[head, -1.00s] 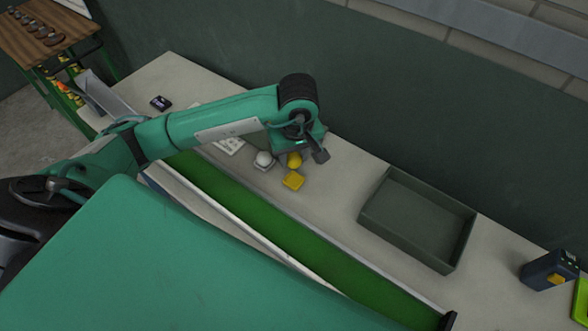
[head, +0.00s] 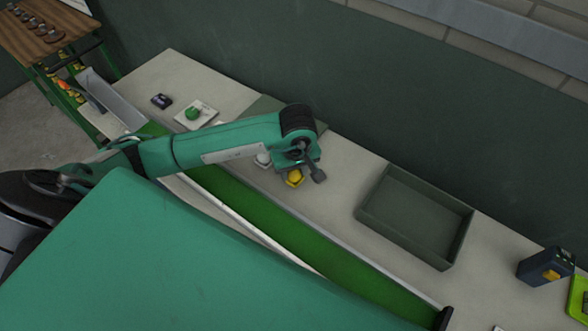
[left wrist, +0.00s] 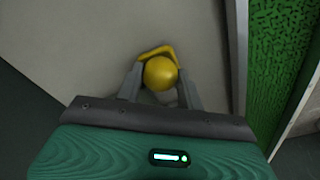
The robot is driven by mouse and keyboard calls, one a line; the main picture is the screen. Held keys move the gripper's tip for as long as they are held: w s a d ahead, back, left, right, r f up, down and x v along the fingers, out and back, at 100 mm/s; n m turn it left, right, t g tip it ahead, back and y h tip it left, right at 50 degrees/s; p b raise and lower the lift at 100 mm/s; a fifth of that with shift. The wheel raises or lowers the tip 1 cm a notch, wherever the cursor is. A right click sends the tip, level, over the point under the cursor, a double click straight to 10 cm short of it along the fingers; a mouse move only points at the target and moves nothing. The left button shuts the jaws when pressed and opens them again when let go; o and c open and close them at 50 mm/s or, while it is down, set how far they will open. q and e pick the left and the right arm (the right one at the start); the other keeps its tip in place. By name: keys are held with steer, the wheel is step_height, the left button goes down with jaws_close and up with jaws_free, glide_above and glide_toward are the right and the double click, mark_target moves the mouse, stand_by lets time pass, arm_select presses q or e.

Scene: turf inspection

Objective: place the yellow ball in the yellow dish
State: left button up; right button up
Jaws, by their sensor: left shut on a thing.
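The yellow ball (left wrist: 160,73) is between the two fingers of my left gripper (left wrist: 160,88), which is shut on it. In the head view the ball (head: 295,175) shows just below my left gripper (head: 298,170). The yellow dish (left wrist: 157,50) is mostly hidden behind the ball in the left wrist view; one edge of it shows. In the head view the dish (head: 293,183) shows as a rim around and below the ball. I cannot tell whether the ball touches the dish. My right gripper is not in view.
A green object (head: 193,113) sits on a white plate further left. A long green turf strip (head: 310,240) runs along the front. A dark tray (head: 418,220) stands to the right, with bare bench between.

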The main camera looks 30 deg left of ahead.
mark_target(296, 174)
arm_select(q)
steer(key=o, duration=1)
steer(key=shift+s, duration=0.1)
steer(key=shift+o, duration=0.2)
steer(key=shift+r+p, duration=0.25)
steer(key=shift+p, duration=0.15)
step_height(296, 174, up, 12)
steer(key=d+b, duration=0.1)
steer(key=b, duration=0.2)
steer(key=shift+s+f, duration=0.15)
steer(key=shift+s, duration=0.15)
